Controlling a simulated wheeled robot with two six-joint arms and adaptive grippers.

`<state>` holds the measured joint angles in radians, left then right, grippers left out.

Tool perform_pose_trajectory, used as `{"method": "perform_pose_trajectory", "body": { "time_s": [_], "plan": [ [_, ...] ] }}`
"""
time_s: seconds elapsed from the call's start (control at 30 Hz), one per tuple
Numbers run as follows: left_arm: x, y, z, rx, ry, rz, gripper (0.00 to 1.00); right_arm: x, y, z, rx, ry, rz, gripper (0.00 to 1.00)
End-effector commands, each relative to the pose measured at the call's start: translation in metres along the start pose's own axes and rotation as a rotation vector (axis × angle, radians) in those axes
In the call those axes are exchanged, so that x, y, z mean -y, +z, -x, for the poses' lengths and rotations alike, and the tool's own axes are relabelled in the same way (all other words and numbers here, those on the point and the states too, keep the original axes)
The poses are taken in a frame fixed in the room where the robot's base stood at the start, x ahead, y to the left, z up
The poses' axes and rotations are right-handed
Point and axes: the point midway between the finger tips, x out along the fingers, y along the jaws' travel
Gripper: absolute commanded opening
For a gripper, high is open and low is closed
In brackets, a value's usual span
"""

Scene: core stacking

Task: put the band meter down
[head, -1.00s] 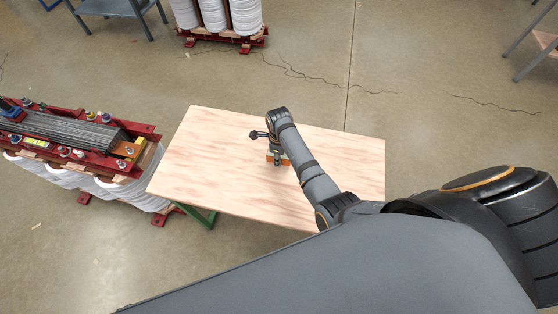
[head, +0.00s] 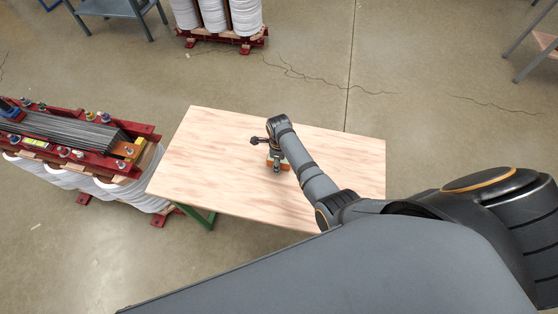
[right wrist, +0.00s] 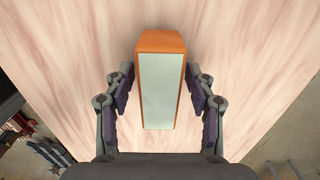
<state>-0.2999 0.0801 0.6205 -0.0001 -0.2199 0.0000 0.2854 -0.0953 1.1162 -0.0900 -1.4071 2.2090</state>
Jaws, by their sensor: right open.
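The band meter (right wrist: 159,85) is an orange block with a pale grey-green face. In the right wrist view it lies on the wooden table (right wrist: 250,50), between the two fingers of my right gripper (right wrist: 160,88). The fingers are open, with a gap on each side of the meter. In the head view my right gripper (head: 275,160) is over the middle of the table (head: 200,160). Only orange edges of the meter (head: 285,166) show there, the rest being hidden by the gripper. My left gripper is not in view.
A red-framed transformer core (head: 75,135) with white coils stands left of the table. Another coil set (head: 220,22) stands behind on the floor. A grey-blue bench (head: 110,8) is at the top left. The tabletop around the meter is bare.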

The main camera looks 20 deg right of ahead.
Motion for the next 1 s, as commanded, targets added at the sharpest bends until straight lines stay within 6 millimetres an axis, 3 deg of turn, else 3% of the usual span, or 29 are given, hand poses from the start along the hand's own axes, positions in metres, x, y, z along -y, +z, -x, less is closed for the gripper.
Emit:
{"method": "perform_pose_trajectory", "body": {
  "time_s": [0.17, 0.4, 0.6, 1.0],
  "plan": [
    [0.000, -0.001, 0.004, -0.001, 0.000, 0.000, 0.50, 0.000, 0.001, 0.018, 0.001, -0.001, 0.000, 0.56],
    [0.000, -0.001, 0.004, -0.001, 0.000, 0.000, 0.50, 0.001, 0.001, 0.076, 0.004, -0.003, 0.001, 0.56],
    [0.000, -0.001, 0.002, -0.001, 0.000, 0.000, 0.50, 0.001, 0.001, 0.112, 0.002, -0.002, 0.000, 0.56],
    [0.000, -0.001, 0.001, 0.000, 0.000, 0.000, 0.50, 0.000, 0.000, 0.123, 0.000, 0.000, 0.000, 0.56]
  ]
}}
